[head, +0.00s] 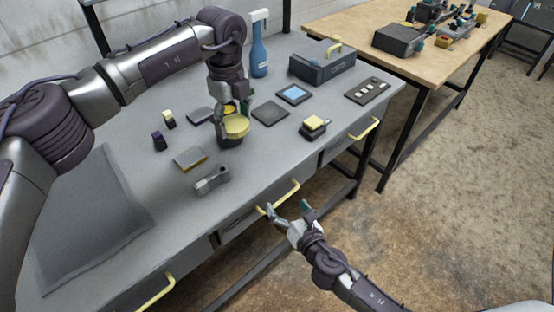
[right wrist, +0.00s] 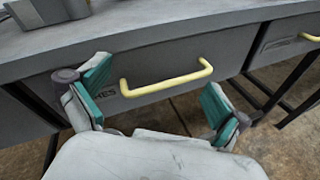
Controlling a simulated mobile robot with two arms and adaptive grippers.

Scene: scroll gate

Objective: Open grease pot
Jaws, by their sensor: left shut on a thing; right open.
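The grease pot (head: 230,141) is a dark round pot on the grey workbench, with a round yellow lid (head: 237,126) at its top. My left gripper (head: 230,112) points down at the pot and is shut on the lid's edge. The fingers cover part of the lid, and I cannot tell whether it is apart from the pot. Another yellow patch (head: 229,108) shows behind the fingers, partly hidden. My right gripper (head: 288,210) is open and empty in front of the bench drawers. In the right wrist view a yellow drawer handle (right wrist: 168,82) shows between its fingers.
A grey mat (head: 85,225) covers the bench's left part. Small blocks, a metal clamp-like part (head: 212,181), flat pads and a yellow-topped block (head: 314,125) lie around the pot.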

